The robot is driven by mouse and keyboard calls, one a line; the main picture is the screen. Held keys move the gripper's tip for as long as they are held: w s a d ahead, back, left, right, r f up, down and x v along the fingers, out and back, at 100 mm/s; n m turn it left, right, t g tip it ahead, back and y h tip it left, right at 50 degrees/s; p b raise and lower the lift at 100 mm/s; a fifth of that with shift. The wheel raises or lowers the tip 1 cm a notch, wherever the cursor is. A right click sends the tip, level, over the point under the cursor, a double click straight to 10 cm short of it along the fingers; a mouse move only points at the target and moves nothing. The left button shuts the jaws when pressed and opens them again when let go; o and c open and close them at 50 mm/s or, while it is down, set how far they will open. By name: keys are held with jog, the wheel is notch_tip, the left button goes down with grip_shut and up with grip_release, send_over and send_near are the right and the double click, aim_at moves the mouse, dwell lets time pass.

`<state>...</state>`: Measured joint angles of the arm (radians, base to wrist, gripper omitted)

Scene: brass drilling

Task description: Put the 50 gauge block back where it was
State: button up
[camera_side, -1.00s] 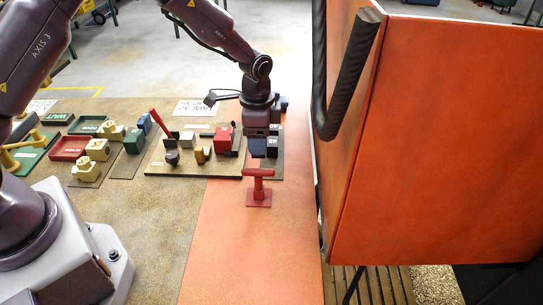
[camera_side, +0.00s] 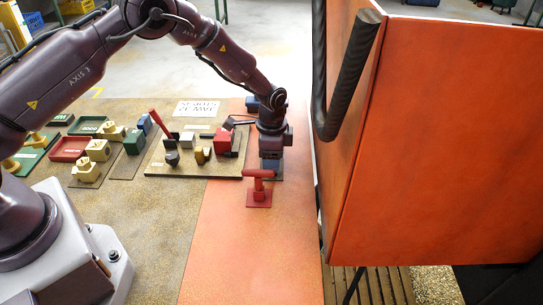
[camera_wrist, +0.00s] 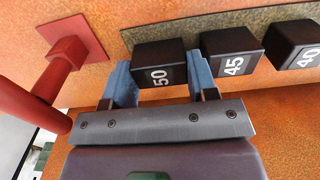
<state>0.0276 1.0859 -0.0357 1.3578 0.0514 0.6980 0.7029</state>
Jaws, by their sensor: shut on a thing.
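The 50 gauge block (camera_wrist: 158,50) is a black block with a white "50" on its face. In the wrist view, the blue fingers of my gripper (camera_wrist: 160,80) stand on both its sides and are shut on it. It is at the left end of a row, beside the 45 block (camera_wrist: 233,46) and the 40 block (camera_wrist: 294,40), over a speckled strip (camera_wrist: 192,24). I cannot tell whether its base touches the strip. In the side view my gripper (camera_side: 271,168) points down behind the red T-shaped handle and hides the blocks.
The red T-handle on its square plate (camera_side: 259,197) stands close in front of my gripper. A large orange panel (camera_side: 430,140) with a black bar rises at the right. A board (camera_side: 190,173) with several parts lies left. The front orange surface is clear.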

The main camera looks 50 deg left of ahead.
jog(key=shift+f, duration=0.15)
jog(key=o, duration=1)
jog(key=shift+o, duration=0.2)
notch_tip(320, 180, up, 13)
jog(key=shift+f, duration=0.2)
jog(key=s+a+r+n+t, duration=0.1)
jog(key=s+r+n, duration=0.1)
jog(key=s+r, duration=0.55)
jog(key=s+a+r+n+t, duration=0.15)
jog(key=s+r, duration=0.25)
jog(key=r, duration=0.6)
jog(key=s+r+n+t, duration=0.3)
jog(key=s+n, duration=0.2)
jog(key=s, duration=1.3)
